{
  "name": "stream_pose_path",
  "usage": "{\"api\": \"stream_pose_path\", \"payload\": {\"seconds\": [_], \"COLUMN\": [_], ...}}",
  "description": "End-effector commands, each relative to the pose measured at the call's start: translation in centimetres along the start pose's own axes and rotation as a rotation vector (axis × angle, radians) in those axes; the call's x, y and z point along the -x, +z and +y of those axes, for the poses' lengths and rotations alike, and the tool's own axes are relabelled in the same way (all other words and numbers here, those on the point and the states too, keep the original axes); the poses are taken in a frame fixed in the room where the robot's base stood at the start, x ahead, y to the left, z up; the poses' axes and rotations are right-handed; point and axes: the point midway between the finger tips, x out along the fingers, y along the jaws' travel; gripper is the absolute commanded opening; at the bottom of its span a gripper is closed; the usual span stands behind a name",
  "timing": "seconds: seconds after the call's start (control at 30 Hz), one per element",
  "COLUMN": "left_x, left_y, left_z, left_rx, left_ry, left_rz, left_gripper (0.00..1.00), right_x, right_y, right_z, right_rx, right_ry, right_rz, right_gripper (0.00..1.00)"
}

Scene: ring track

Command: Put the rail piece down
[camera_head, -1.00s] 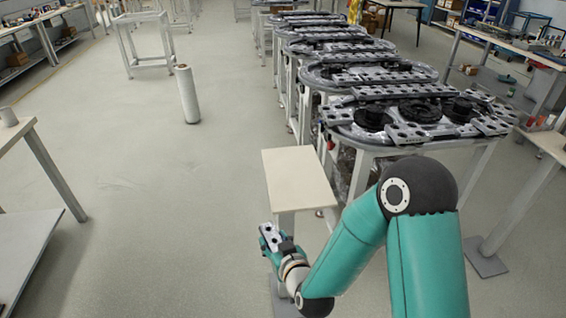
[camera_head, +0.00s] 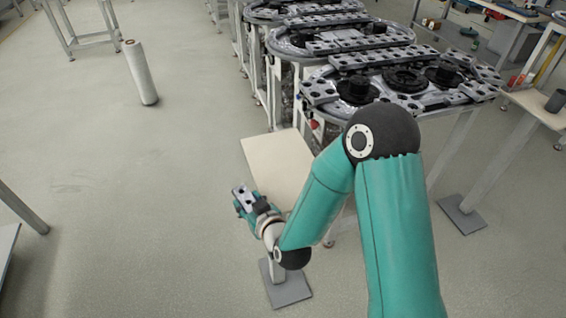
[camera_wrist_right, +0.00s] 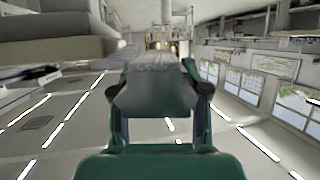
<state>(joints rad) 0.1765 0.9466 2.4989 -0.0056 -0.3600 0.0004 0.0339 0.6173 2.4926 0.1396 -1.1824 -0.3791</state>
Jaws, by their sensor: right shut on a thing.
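My right gripper (camera_head: 245,204) is shut on the rail piece (camera_head: 241,193), a small grey metal block with dark holes. The gripper and piece are just off the near left side of a small cream-topped table (camera_head: 270,151), and over the floor in the picture. In the right wrist view the rail piece (camera_wrist_right: 154,88) shows as a grey block between the two fingers of the right gripper (camera_wrist_right: 158,88). My left gripper is not in view.
A ring track (camera_head: 405,82) on a metal frame stands behind the small table, with more tracks (camera_head: 340,38) beyond it. A white roll (camera_head: 141,73) stands on the open floor at left. A side table (camera_head: 540,104) is at right.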

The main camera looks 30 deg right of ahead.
Motion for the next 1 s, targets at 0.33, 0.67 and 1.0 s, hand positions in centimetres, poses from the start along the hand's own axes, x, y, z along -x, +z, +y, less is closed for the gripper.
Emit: {"api": "stream_pose_path", "payload": {"seconds": [0.33, 0.67, 1.0], "left_x": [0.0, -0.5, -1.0], "left_y": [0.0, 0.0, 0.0], "left_z": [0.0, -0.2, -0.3], "left_rx": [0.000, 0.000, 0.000], "left_ry": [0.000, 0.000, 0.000], "left_rz": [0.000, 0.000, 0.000], "left_gripper": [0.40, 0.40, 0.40], "right_x": [-0.7, -0.8, 3.7], "right_y": [-1.0, -8.8, -18.9], "right_z": [-0.9, 7.4, 13.7], "right_rx": [0.008, -0.059, -0.087], "right_ry": [-0.017, 0.141, 0.210], "right_rz": [0.010, 0.023, 0.013], "right_gripper": [0.00, 0.00, 0.00]}}
